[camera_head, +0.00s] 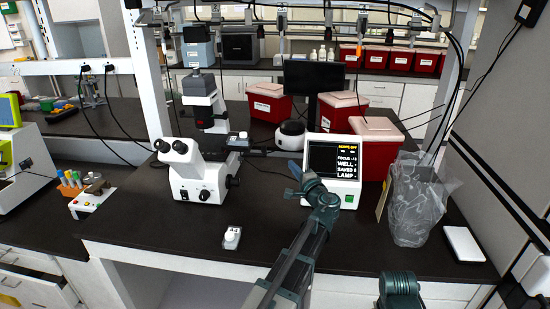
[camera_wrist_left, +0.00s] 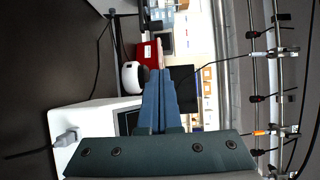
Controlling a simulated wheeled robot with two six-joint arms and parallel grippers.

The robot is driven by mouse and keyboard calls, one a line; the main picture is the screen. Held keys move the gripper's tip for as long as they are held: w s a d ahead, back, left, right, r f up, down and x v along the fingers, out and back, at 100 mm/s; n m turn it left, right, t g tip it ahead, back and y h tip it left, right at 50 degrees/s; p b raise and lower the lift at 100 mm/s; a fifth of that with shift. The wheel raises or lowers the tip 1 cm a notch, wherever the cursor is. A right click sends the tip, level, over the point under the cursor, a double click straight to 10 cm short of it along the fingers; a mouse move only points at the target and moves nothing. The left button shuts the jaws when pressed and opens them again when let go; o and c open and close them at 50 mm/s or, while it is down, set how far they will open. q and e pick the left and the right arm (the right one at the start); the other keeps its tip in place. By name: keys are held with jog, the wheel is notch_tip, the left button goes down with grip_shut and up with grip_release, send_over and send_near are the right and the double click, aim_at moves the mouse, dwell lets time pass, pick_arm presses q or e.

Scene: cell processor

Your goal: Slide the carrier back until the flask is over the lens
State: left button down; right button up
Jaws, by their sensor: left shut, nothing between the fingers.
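The white microscope (camera_head: 200,165) stands on the dark bench, left of middle in the head view. Its stage is beside the eyepieces, with a small grey-white part (camera_head: 238,141) sticking out on the right. I cannot make out the carrier, flask or lens separately at this size. My left gripper (camera_head: 296,170) is right of the microscope, in front of the white control box, apart from the stage. In the left wrist view its fingers (camera_wrist_left: 160,85) are shut together and hold nothing. My right gripper is not in view.
The control box (camera_head: 334,165) has a lit screen reading FOCUS, WELL, SAVED and LAMP. Red bins (camera_head: 374,150) and a dark monitor stand behind. A clear bag (camera_head: 415,205) is at right. A small white item (camera_head: 232,238) lies at the front; the bench around it is bare.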

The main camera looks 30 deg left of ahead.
pick_arm(q)
jog(key=s+a+x, duration=0.1)
jog(key=s+x, duration=0.1)
jog(key=x, duration=1)
jog(key=shift+w+a, duration=0.15)
jog(key=shift+a, duration=0.5)
jog(key=s+a, duration=0.4)
jog(key=a, duration=0.9)
jog(key=shift+s, duration=0.25)
